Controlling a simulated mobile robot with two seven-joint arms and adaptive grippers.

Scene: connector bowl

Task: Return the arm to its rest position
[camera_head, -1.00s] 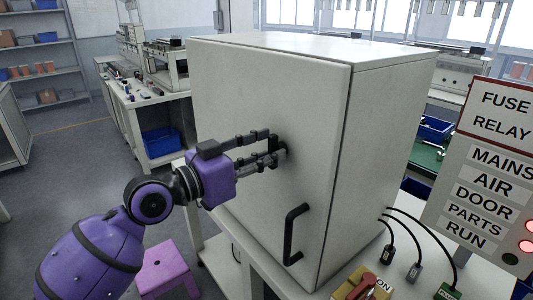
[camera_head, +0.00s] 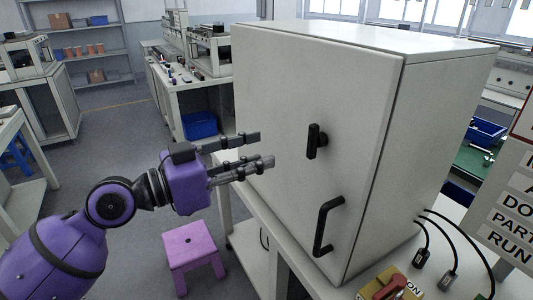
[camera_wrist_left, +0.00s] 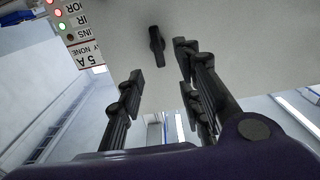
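My left gripper (camera_head: 262,150), on a purple arm, is open and empty in the head view, left of the cabinet door's black latch (camera_head: 317,141) and apart from it. The door looks closed on the white cabinet (camera_head: 300,80). A longer black handle (camera_head: 326,226) sits lower on the door. In the left wrist view the fingers (camera_wrist_left: 160,85) are spread with nothing between them, and the latch (camera_wrist_left: 156,46) shows beyond them on the white door. My right gripper is in neither view.
A purple stool (camera_head: 192,246) stands on the floor below my left arm. A red rotary switch (camera_head: 389,289) and black cables (camera_head: 427,250) are on the bench right of the cabinet. A label panel (camera_head: 508,215) is at the right edge. Floor at left is open.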

